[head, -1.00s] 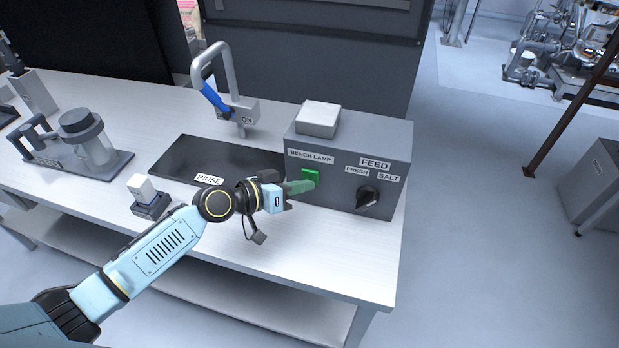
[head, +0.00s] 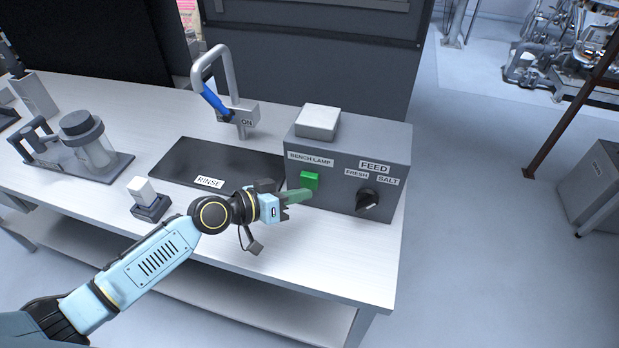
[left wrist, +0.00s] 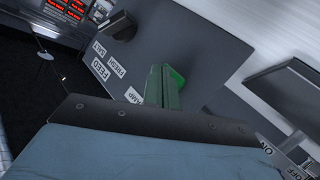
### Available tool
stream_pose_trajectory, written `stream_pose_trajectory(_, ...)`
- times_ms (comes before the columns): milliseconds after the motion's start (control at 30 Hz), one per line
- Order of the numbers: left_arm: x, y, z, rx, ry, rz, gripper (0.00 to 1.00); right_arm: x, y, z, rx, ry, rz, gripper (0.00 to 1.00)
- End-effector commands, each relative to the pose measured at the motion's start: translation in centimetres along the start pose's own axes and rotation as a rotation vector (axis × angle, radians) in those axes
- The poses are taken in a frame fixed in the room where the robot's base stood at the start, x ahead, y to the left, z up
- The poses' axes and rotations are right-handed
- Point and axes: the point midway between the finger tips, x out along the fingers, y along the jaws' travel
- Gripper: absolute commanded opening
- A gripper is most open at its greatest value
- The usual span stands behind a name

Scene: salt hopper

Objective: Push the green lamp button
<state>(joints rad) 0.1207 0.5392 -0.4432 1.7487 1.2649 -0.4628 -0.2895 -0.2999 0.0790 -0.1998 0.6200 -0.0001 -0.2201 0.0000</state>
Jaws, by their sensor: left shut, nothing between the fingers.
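The green lamp button (head: 309,180) is on the front of a grey control box, under the BENCH LAMP label (head: 310,160). My left gripper (head: 308,195) is shut and empty, its green fingers pointing right, with the tips just below the button in the head view. In the left wrist view, the shut green fingers (left wrist: 162,88) cover part of the button (left wrist: 178,78). I cannot tell whether the tips touch the box face. My right gripper is not in view.
The grey box (head: 340,195) also carries a black FEED knob (head: 367,201), right of the button. A dark RINSE tray (head: 220,160), a blue-handled tap (head: 216,100) and a white-topped block (head: 142,189) are on the bench. The bench front (head: 330,265) is clear.

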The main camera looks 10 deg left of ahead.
Motion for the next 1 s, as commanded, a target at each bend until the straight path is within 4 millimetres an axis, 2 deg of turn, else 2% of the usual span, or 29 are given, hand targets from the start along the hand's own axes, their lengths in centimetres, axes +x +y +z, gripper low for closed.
stream_pose_trajectory(467,-3.2,2.4,2.3,-0.001,-0.002,0.0,0.0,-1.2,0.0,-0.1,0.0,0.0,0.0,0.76)
stream_pose_trajectory(1000,-3.4,2.6,2.5,-0.001,-0.001,0.001,0.0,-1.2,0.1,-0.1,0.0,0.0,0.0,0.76)
